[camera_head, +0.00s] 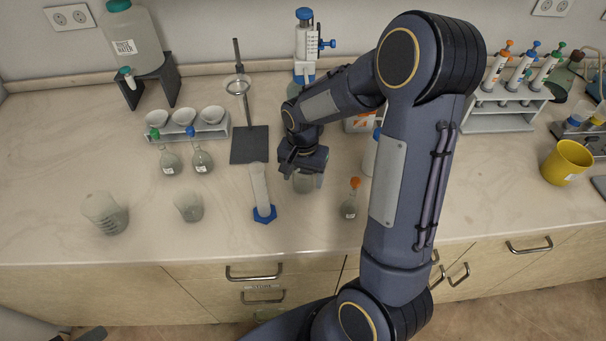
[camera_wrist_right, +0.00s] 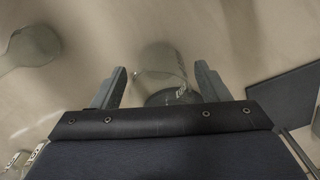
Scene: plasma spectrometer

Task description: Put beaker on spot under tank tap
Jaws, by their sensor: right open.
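A clear glass beaker (camera_head: 307,182) stands on the counter below my right gripper (camera_head: 303,166), partly hidden by it in the head view. In the right wrist view the beaker (camera_wrist_right: 163,72) shows between the two open fingers of the gripper (camera_wrist_right: 163,82), with visible gaps at its sides. A tank (camera_head: 132,40) with a green cap sits on a dark stand (camera_head: 166,80) at the back left. Its tap (camera_head: 127,74) has a green knob and faces the front. The counter below the tap looks empty. Only a dark piece, possibly my left gripper (camera_head: 91,334), shows at the bottom left edge.
A blue-footed cylinder (camera_head: 260,190) stands left of the gripper, an orange-topped flask (camera_head: 349,207) right. A retort stand (camera_head: 249,145), two stoppered flasks (camera_head: 202,160) and a rack of bowls (camera_head: 216,131) lie toward the tank. Two more beakers (camera_head: 188,206) (camera_head: 106,213) stand at the front left.

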